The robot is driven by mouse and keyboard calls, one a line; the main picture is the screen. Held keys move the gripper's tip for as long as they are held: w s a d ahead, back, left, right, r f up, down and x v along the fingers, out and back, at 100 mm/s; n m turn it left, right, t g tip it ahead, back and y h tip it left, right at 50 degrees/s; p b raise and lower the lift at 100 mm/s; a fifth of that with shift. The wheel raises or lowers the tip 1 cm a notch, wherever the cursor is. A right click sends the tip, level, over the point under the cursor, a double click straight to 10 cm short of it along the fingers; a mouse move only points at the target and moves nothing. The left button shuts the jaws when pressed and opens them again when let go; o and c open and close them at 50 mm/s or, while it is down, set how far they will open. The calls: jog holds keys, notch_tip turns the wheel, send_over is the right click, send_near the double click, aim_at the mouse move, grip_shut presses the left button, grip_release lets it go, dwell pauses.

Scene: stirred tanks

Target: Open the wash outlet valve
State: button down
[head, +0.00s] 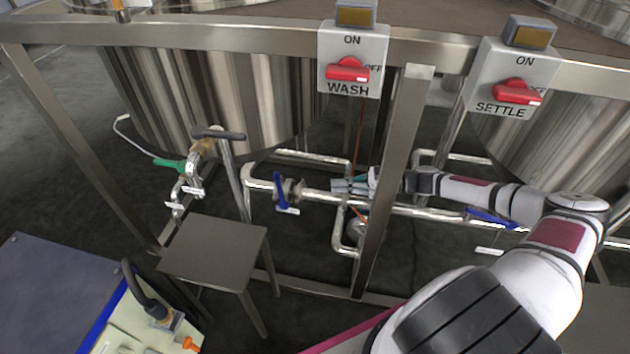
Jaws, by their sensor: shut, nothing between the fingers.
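A blue-handled valve (280,190) sits on the steel pipe below the left tank, which stands behind the WASH switch box. Its handle points up and down, across the pipe, and a small white tag hangs by it; the tag's text is too small to read. I take it for the wash outlet valve. My gripper (342,186) is shut and empty, just right of this valve near the pipe. It is apart from the blue handle in the picture. A frame post stands close by, and my wrist passes behind it.
A second blue handle (492,218) lies along the pipe at right. The WASH box (353,60) and SETTLE box (512,75) have red knobs. A green-handled tap (170,163) is at left. A steel stool (215,250) stands in front. The frame post (392,180) is an obstacle.

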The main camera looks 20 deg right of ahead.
aim_at(280, 187)
jog(key=b+x, duration=0.2)
jog(key=x, duration=1.1)
jog(key=shift+w+a+f, duration=0.1)
jog(key=shift+w+a, duration=0.05)
jog(key=shift+a, duration=0.05)
jog(key=shift+w+a+h+p, duration=0.1)
jog(key=shift+a+h+p, duration=0.1)
jog(key=shift+h+p, duration=0.25)
